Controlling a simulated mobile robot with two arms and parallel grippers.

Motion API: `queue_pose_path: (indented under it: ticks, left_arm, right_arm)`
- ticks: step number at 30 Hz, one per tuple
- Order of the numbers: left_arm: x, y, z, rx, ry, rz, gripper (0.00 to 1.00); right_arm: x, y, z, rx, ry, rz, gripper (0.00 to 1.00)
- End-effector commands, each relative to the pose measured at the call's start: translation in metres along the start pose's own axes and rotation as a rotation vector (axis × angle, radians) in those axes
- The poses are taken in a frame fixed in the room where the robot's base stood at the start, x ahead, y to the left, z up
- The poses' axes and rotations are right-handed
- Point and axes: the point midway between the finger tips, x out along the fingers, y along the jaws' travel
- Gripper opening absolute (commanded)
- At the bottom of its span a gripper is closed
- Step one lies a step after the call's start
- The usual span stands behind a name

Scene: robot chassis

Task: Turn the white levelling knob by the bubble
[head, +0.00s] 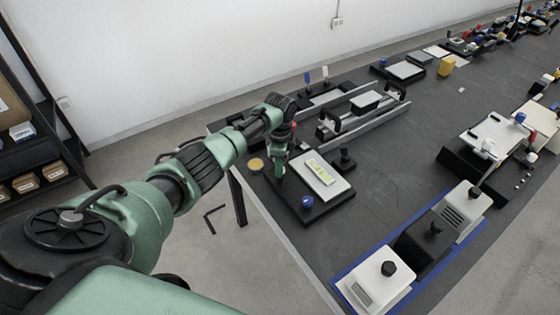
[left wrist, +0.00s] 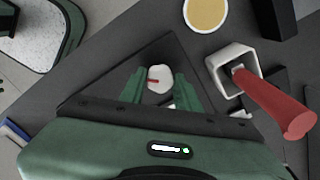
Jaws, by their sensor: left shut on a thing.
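The white knob (left wrist: 159,79), with a short red mark on its top, sits between the two green fingertips of my left gripper (left wrist: 158,88) in the left wrist view. The fingers are closed on its sides. In the head view the left gripper (head: 280,172) points down at the left edge of a dark base, and it hides the knob. A white plate (head: 338,186) on that base carries a yellow-green strip (head: 320,172), perhaps the level; its bubble is too small to make out. My right gripper is not in view.
A blue knob (head: 307,201) and a black knob (head: 345,159) stand on the same base. A yellow disc (head: 256,164) lies left of the gripper. A red-handled tool (left wrist: 270,100) in a white square holder is close to the right finger. Rails (head: 365,118) stand behind.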

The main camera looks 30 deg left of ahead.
Motion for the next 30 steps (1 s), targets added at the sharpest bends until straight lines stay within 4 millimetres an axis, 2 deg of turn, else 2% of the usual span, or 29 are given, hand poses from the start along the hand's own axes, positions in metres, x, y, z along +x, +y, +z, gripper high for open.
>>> queue_pose_path:
  ticks: [6,18,30]
  left_arm:
    - [-0.004,-0.001,-0.001,-0.208,0.001,-0.001,0.00]
    - [-0.003,-0.001,0.000,-0.538,0.001,-0.003,0.00]
    - [-0.002,-0.001,0.000,-0.699,0.000,-0.004,0.00]
  right_arm:
    - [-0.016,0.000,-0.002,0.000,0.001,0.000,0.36]
    - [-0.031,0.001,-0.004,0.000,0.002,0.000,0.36]
    - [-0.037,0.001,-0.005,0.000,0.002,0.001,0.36]
